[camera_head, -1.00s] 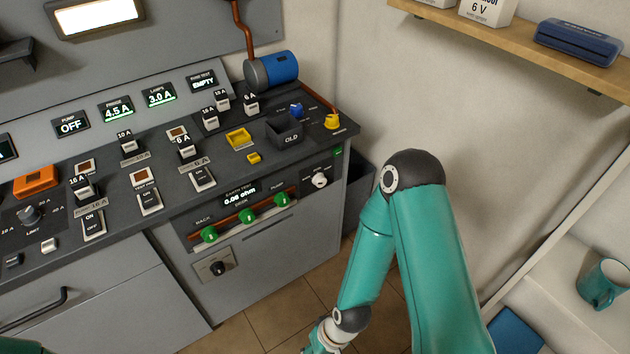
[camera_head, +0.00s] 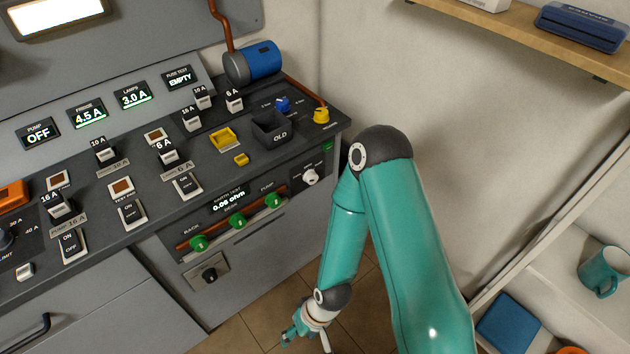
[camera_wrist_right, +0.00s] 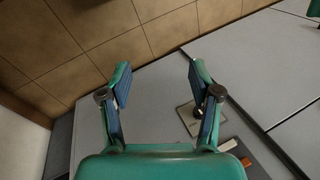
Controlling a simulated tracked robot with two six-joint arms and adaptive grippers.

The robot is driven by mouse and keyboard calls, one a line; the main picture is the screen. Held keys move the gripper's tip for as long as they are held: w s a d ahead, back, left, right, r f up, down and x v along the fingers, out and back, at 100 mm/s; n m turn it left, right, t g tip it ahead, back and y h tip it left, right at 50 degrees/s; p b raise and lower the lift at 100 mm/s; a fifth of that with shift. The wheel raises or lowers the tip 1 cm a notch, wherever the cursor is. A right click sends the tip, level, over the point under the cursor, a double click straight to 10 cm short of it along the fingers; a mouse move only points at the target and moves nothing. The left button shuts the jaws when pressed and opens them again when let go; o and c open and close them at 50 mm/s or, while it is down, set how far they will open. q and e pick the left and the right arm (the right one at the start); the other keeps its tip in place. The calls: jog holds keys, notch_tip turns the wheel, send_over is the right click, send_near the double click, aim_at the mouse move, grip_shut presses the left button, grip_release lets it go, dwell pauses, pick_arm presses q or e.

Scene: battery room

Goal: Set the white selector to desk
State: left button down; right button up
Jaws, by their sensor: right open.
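The white selector (camera_head: 310,176) is a small white knob on a dark plate at the right end of the earth-test panel (camera_head: 228,203) in the head view. The panel's display reads 0.06 ohm above a row of green knobs (camera_head: 238,219). My right gripper (camera_head: 304,338) hangs low over the floor, in front of the cabinet and well below the selector. In the right wrist view, my right gripper (camera_wrist_right: 158,70) is open with nothing between its fingers. The selector's pointer direction is too small to read. My left gripper is out of view.
A black knob on a square plate (camera_head: 207,275) sits on the cabinet front below the panel; it also shows by one finger in the wrist view (camera_wrist_right: 193,118). The dark OLD bin (camera_head: 270,131) stands on the console. Tiled floor (camera_head: 258,322) lies open before the cabinet.

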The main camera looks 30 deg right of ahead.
jog(key=w+d+f+t+b, duration=0.45)
jog(key=w+b, duration=0.25)
jog(key=w, duration=0.2)
jog(key=n+t+h+b, duration=0.25)
jog(key=t+b, duration=1.05)
jog(key=b, duration=1)
send_near(314, 181)
jog(key=shift+n, duration=0.35)
jog(key=w, duration=0.3)
jog(key=w+b, duration=0.1)
jog(key=w, duration=0.6)
jog(key=shift+a+r, duration=0.25)
jog(key=shift+a, duration=0.05)
